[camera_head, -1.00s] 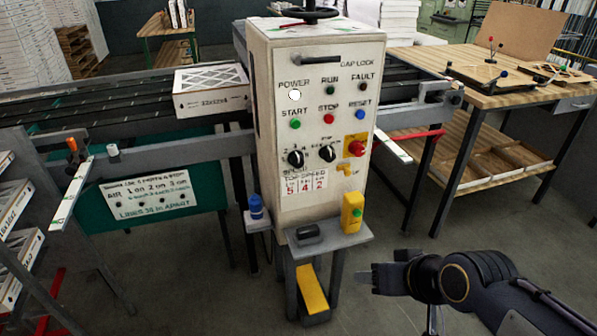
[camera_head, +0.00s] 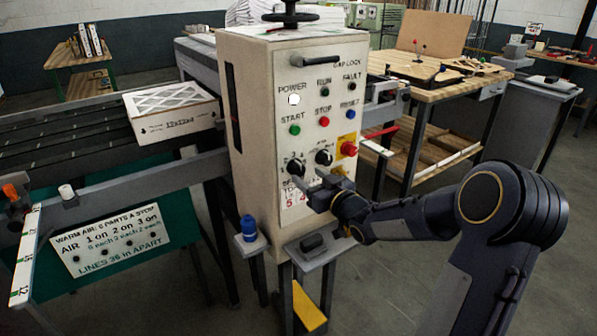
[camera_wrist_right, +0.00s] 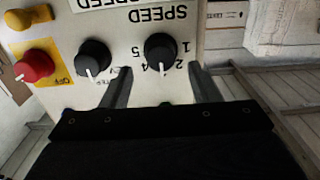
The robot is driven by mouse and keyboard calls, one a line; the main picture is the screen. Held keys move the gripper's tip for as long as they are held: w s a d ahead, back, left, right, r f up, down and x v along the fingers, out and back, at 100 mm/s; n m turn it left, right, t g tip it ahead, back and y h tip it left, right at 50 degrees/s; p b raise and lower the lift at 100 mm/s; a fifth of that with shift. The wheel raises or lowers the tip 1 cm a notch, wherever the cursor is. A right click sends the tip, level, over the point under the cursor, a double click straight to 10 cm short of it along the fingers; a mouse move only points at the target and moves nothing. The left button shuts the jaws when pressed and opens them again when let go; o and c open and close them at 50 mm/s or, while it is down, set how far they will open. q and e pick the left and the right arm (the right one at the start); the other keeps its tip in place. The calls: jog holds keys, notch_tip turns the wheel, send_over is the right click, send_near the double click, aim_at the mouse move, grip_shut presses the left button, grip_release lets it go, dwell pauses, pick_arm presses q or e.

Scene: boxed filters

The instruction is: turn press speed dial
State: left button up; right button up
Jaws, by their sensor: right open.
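The speed dial (camera_head: 296,166) is a round black knob with a white pointer line, the left one of two on the cream press cabinet (camera_head: 258,120). In the right wrist view the speed dial (camera_wrist_right: 160,48) appears upside down, with numbers around it and its pointer between the 2 and the 4. My right gripper (camera_head: 309,181) is open in front of the panel, just below the dial in the head view. In the wrist view its fingers (camera_wrist_right: 161,82) stand either side of the dial's line, apart from it and empty. My left gripper is out of view.
A second black dial (camera_head: 323,157) sits close on the right, with a red knob (camera_head: 349,148) beyond it. Colored buttons are above. A small shelf with a blue-capped item (camera_head: 249,228) is below. A boxed filter (camera_head: 172,112) lies on the conveyor at left.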

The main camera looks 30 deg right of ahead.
aim_at(300, 171)
jog(key=shift+w+a, duration=0.15)
jog(key=shift+w, duration=0.95)
jog(key=shift+w+a, duration=0.1)
jog(key=shift+w, duration=0.95)
jog(key=c, duration=0.9)
jog(key=shift+f+n+b, duration=0.15)
jog(key=shift+n+b, duration=0.15)
jog(key=shift+b, duration=0.05)
jog(key=shift+c, duration=0.2)
jog(key=n+b, duration=0.5)
jog(key=b, duration=0.2)
jog(key=shift+a+f, duration=0.1)
jog(key=shift+n+b, duration=1.6)
jog(key=shift+r, duration=0.2)
